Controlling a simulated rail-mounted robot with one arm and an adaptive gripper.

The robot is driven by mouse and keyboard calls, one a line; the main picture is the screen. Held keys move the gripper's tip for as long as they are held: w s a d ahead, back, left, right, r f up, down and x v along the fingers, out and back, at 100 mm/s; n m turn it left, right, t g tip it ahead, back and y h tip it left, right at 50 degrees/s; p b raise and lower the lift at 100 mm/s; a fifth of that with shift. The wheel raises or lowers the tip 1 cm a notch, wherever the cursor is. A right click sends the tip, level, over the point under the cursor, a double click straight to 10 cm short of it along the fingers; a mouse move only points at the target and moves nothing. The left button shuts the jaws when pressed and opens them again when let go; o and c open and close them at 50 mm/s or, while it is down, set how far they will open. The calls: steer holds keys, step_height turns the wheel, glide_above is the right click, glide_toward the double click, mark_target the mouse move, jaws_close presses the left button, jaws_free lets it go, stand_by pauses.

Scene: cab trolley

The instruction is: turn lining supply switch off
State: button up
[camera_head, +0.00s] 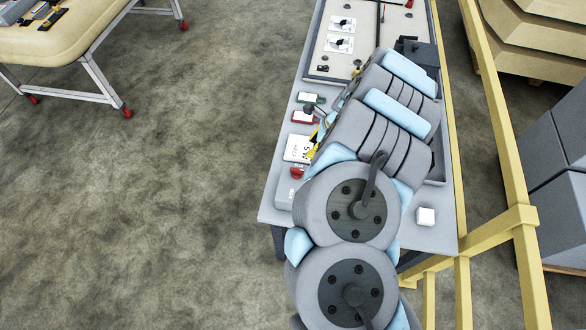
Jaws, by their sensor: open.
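A grey control desk (268,205) runs up the middle of the camera_head view. A small switch with a black knob (308,108) stands on its left side, between a green label plate (312,98) and a red-framed label plate (303,117). I cannot read which switch is the lining supply switch. My gripper (315,138) shows only in part, as small yellow and black pieces at the left edge of my arm, close to the red-framed plate. It is open. I cannot tell whether it touches anything. My arm hides the middle of the desk.
A red button (297,172) sits on a grey box near the front left, beside a white lettered plate (299,148). A white block (426,217) lies at the front right. A yellow railing (500,110) borders the right side.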

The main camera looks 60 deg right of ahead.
steer(key=b, duration=0.2)
glide_toward(293, 168)
steer(key=b+x, duration=0.3)
steer(key=x, duration=0.2)
steer(key=shift+s, duration=0.15)
steer(key=shift+p+x, duration=0.55)
steer(key=shift+x, duration=2.1)
jaws_close()
